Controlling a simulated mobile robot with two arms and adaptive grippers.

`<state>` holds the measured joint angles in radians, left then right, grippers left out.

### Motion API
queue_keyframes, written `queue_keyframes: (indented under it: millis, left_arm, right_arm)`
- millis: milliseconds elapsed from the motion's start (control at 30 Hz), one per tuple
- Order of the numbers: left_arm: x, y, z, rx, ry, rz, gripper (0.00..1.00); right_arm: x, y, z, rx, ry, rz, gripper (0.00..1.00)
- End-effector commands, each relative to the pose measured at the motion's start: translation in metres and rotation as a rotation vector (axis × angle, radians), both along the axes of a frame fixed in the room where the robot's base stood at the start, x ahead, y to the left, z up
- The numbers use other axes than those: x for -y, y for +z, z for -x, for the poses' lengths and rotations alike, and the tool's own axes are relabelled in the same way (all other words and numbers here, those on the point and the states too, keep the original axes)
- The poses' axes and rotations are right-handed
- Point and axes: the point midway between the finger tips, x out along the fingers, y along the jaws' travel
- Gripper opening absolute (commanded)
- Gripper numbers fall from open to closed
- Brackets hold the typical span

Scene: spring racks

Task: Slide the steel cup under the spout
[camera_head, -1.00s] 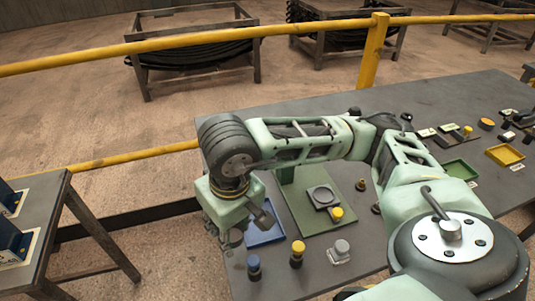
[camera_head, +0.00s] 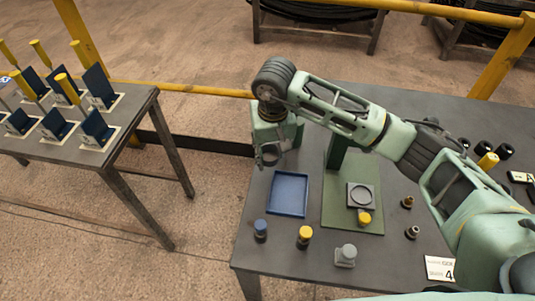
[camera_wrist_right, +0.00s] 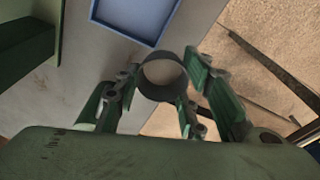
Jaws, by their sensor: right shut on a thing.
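The steel cup (camera_head: 268,157) is a small grey open ring shape. In the right wrist view the cup (camera_wrist_right: 163,78) shows its round open rim between the fingers. My right gripper (camera_head: 269,161) is shut on it, above the far left edge of the blue tray (camera_head: 288,193). A green stand (camera_head: 338,150) rises behind my arm; its spout is hidden or cannot be made out. On the stand's green base (camera_head: 340,222) is a grey square pad (camera_head: 361,195) with a round recess and a yellow knob (camera_head: 364,218) in front. The cup is apart from the pad. My left gripper is not in view.
Knobs with blue (camera_head: 261,229), yellow (camera_head: 304,235) and grey (camera_head: 346,253) tops line the table's near edge. Small brass fittings (camera_head: 408,202) stand right of the base. A side table (camera_head: 135,95) with blue holders stands left. A yellow rail (camera_head: 200,89) runs behind.

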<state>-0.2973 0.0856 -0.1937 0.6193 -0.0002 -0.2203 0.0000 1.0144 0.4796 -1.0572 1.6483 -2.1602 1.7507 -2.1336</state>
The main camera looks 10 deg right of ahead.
Motion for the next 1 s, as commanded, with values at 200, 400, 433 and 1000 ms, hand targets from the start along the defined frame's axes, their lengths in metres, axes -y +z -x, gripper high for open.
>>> queue_keyframes:
  millis: [200,400,433,1000]
  left_arm:
    - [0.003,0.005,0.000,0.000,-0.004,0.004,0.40]
    - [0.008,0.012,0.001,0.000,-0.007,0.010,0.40]
    - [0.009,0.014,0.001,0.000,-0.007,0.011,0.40]
    - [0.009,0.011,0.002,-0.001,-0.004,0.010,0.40]
  right_arm:
    - [-0.003,-0.012,-0.021,-0.001,-0.001,0.000,0.12]
    - [-0.004,-0.030,-0.022,-0.006,-0.001,-0.001,0.12]
    - [-0.004,-0.035,-0.022,-0.005,-0.001,0.000,0.12]
    - [-0.003,-0.059,-0.023,0.001,0.001,0.000,0.11]
